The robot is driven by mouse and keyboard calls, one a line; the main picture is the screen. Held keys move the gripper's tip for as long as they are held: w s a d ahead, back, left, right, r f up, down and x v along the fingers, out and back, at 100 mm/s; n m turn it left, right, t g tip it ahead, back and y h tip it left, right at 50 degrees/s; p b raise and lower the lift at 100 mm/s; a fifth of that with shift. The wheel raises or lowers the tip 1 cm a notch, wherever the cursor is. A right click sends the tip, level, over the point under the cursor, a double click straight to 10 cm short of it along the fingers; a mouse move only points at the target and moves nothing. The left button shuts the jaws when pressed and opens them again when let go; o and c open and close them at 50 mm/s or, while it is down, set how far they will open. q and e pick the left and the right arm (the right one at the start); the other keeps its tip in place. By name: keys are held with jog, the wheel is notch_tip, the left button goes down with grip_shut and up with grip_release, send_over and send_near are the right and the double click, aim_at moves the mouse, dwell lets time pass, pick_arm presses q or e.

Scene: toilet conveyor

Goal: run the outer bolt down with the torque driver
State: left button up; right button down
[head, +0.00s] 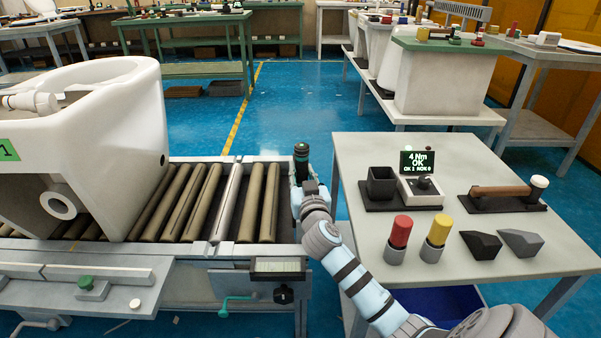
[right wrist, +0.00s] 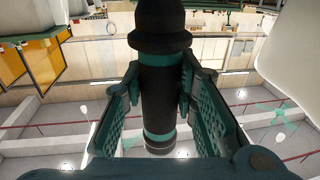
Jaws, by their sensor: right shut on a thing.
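The torque driver (head: 301,153) is a dark cylinder with a green band. My right gripper (head: 303,178) is shut on it above the right end of the conveyor, beside the table. In the right wrist view the driver (right wrist: 158,90) stands between both finger pads of my gripper (right wrist: 158,75), its black flared end at the top. A white toilet (head: 125,115) sits on the rollers at the left, well apart from the driver. I cannot make out the outer bolt in either view. My left gripper is not in view.
The grey table (head: 375,225) at right carries a display (head: 417,163) reading "4 Nm OK", a dark square cup (head: 381,184), red (head: 400,232) and yellow (head: 438,230) capped cylinders, dark wedges (head: 481,243), and a wooden-handled tool (head: 500,190). Bare rollers (head: 205,203) lie between toilet and gripper.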

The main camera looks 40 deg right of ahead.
aim_at(304, 164)
jog(key=shift+d, duration=0.15)
dwell(0.6)
jog(key=shift+f, duration=0.55)
dwell(0.5)
jog(key=shift+w+d+r+p, duration=0.1)
jog(key=shift+r+p, duration=0.85)
jog(key=shift+p, duration=0.2)
notch_tip(304, 164, up, 3)
jog(key=shift+r+p, duration=0.1)
jog(key=shift+p, duration=1.1)
